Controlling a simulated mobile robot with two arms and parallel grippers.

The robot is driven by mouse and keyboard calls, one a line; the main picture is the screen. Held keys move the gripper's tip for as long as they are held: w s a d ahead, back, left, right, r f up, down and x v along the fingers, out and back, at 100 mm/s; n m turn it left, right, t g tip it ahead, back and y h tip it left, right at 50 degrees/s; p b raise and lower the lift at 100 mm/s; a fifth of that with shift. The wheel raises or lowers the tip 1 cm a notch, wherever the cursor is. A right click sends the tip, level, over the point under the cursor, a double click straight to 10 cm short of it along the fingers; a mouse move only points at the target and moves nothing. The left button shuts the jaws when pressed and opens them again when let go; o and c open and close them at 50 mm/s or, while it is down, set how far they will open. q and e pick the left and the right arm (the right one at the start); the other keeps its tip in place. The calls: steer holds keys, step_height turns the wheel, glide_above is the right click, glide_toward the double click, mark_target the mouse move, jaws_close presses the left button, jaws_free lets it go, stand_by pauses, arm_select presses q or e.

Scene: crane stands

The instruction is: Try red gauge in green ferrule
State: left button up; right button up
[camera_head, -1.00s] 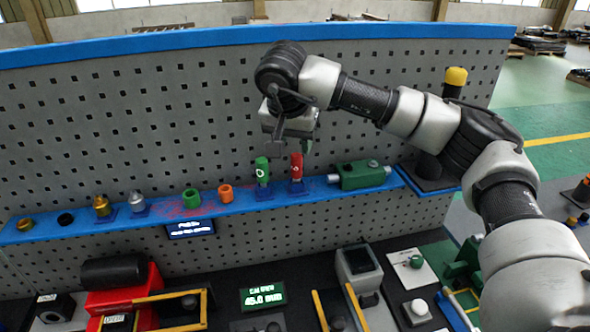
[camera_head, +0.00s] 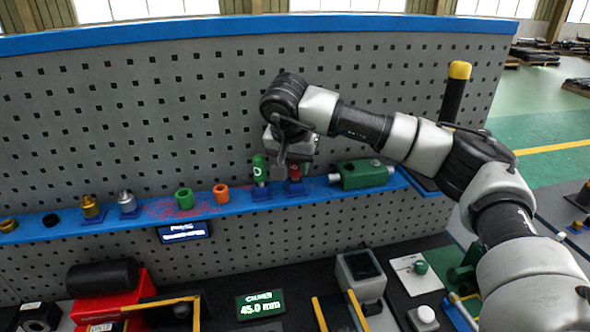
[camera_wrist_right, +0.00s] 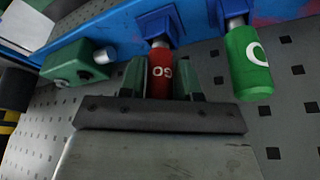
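The red gauge (camera_head: 295,172) stands upright in a blue holder on the blue shelf. In the right wrist view the red gauge (camera_wrist_right: 160,73) lies between the two fingers of my right gripper (camera_wrist_right: 162,80). The fingers look open, one on each side, with a narrow gap beside the gauge. In the head view my right gripper (camera_head: 290,162) hides much of the red gauge. The green ferrule (camera_head: 184,199), a short hollow ring, sits on the shelf to the left. My left gripper is not in view.
A green gauge (camera_head: 260,168) stands close to the left of the red one. A green block (camera_head: 362,174) lies to the right. An orange ring (camera_head: 221,195) is beside the green ferrule. A pegboard (camera_head: 150,130) rises behind the shelf (camera_head: 240,203).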

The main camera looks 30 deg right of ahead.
jaws_close()
steer(key=shift+r+p, duration=0.3)
steer(key=shift+r, duration=0.15)
steer(key=shift+r+p, duration=1.6)
steer(key=shift+r, duration=0.7)
steer(key=shift+f, duration=0.1)
